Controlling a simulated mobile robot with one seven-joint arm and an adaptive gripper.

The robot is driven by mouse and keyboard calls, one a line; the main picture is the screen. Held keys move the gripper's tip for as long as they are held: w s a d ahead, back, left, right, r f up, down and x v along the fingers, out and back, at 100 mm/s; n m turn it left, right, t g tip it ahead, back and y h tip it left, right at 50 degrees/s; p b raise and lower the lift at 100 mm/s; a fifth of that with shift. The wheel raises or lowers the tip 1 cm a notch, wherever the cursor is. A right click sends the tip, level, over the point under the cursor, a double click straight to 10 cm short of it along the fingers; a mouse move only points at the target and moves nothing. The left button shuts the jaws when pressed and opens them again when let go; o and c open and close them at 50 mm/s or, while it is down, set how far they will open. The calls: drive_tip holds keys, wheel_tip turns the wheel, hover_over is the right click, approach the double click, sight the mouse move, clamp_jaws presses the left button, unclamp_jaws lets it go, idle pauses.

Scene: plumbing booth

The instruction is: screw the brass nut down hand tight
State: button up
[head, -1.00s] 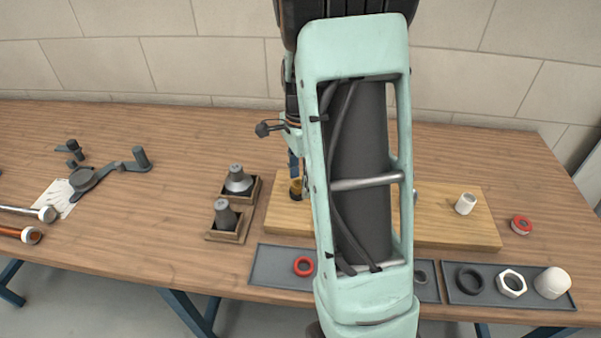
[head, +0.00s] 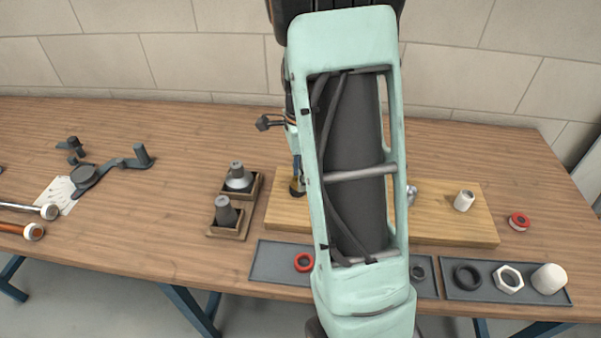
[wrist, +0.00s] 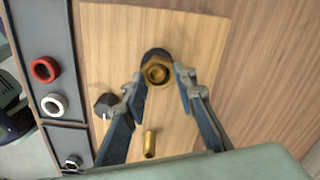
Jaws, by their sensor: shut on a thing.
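The brass nut (wrist: 157,72) shows in the wrist view near the top middle, with a round opening in its centre and a dark ring behind it. It sits over the light wooden board (wrist: 115,45). My gripper (wrist: 160,75) has one fingertip on each side of the nut and is shut on it. How far down the nut sits on its thread cannot be told.
A brass tube (wrist: 150,143) and a dark fitting (wrist: 105,104) are on the board near the fingers. Grey trays (head: 285,276) with rings line the front edge.

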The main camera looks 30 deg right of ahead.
drive_tip(key=shift+m+p, duration=0.45)
drive_tip(key=shift+m, duration=0.55)
drive_tip(key=shift+m, duration=0.3)
drive_tip(key=shift+s+a+m+p, duration=0.1)
drive_tip(key=shift+m+p, duration=1.25)
drive_tip(key=shift+m, duration=0.35)
drive_tip(key=shift+f, duration=0.1)
drive_tip(key=o, duration=2.1)
drive_tip(key=shift+c, duration=0.2)
